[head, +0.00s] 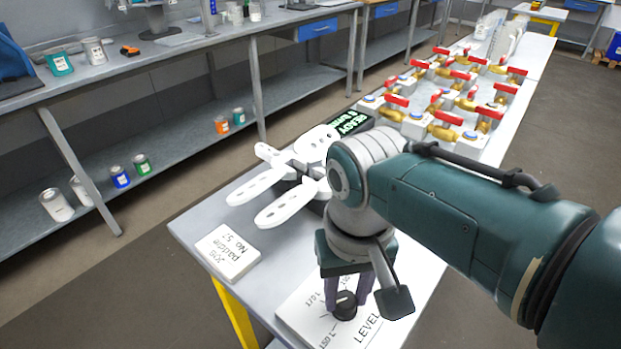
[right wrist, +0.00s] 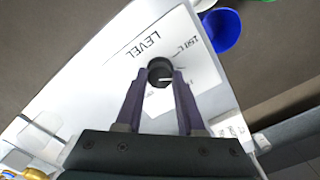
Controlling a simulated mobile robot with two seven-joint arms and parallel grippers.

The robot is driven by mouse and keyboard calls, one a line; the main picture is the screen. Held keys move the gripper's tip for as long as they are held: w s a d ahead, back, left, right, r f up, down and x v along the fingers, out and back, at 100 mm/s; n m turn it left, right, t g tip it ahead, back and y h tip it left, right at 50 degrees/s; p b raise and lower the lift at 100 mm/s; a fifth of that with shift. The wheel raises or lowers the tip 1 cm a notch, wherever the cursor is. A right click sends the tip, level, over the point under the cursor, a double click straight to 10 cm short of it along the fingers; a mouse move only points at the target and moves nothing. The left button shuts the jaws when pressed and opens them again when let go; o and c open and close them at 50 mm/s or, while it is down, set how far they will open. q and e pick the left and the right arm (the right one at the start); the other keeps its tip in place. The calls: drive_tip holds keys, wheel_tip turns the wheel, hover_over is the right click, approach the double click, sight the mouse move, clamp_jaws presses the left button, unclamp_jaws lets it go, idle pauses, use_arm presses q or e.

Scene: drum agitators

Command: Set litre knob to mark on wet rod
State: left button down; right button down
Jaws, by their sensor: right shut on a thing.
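The black litre knob (head: 345,306) stands on a white plate (head: 300,306) marked LEVEL at the near end of the table. In the right wrist view the knob (right wrist: 161,72) has a white pointer line, and the plate (right wrist: 190,55) shows "150 L" and other marks that are partly hidden. My right gripper (head: 347,298) points down with its purple fingers shut on the knob, one on each side; the fingers also show in the right wrist view (right wrist: 158,85). My left gripper is not in view. I cannot make out a wet rod.
A white card (head: 228,252) reading "Job paddle No 57" lies on the table left of the plate. White paddles (head: 285,180) and a dark display (head: 350,122) with green text lie beyond. Several red-handled brass valves (head: 440,100) fill the far table. A blue container (right wrist: 222,30) is beside the table.

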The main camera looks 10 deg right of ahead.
sight(346, 299)
drive_tip(key=c, duration=0.5)
unclamp_jaws()
wheel_tip(346, 299, up, 10)
drive_tip(key=p, duration=0.4)
drive_tip(key=shift+f, duration=0.1)
